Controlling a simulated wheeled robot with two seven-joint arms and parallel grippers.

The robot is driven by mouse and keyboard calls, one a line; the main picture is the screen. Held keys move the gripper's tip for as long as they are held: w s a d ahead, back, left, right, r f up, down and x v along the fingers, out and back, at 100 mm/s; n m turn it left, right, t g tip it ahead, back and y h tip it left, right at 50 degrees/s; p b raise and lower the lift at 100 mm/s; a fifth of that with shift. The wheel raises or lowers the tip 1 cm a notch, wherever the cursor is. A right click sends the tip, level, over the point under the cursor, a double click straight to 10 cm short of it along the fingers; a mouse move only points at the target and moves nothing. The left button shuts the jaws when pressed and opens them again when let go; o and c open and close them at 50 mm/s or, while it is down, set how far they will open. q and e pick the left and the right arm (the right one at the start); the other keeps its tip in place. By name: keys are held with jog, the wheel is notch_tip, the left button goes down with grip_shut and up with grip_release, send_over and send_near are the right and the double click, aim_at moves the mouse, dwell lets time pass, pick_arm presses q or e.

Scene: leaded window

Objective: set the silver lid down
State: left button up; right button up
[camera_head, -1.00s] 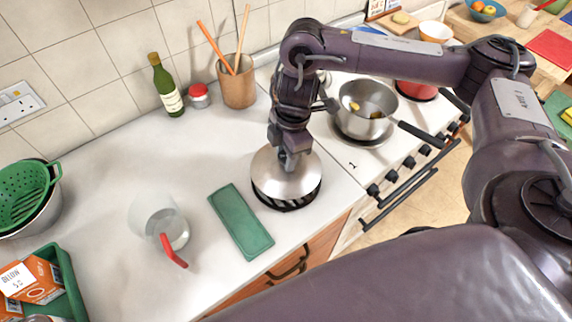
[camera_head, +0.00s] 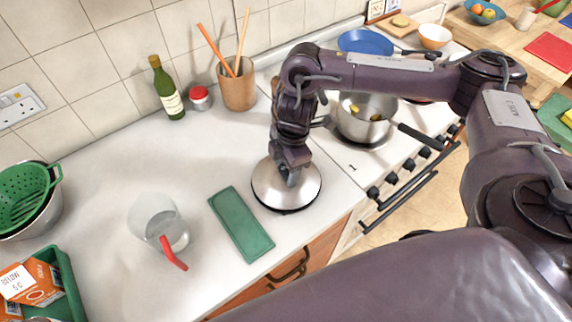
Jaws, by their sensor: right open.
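The silver lid (camera_head: 268,187) is a shiny dome with a dark rim, low at the counter's right part, beside the green cloth. It appears to rest on the white counter (camera_head: 120,170); what lies directly under it is hidden. My right gripper (camera_head: 292,178) points down at the top of the lid and is open. The lid's knob is hidden behind the gripper. My left gripper is not in view.
A steel saucepan (camera_head: 365,125) stands on the stove to the right. The counter behind the cloth is clear.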

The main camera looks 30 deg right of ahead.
jog(key=shift+r, duration=0.1)
jog(key=shift+r, duration=0.3)
notch_tip(320, 180, up, 11)
jog(key=d+p, duration=0.1)
jog(key=p, duration=0.1)
jog(key=shift+d, duration=0.2)
jog(key=shift+s, duration=0.15)
dwell(0.3)
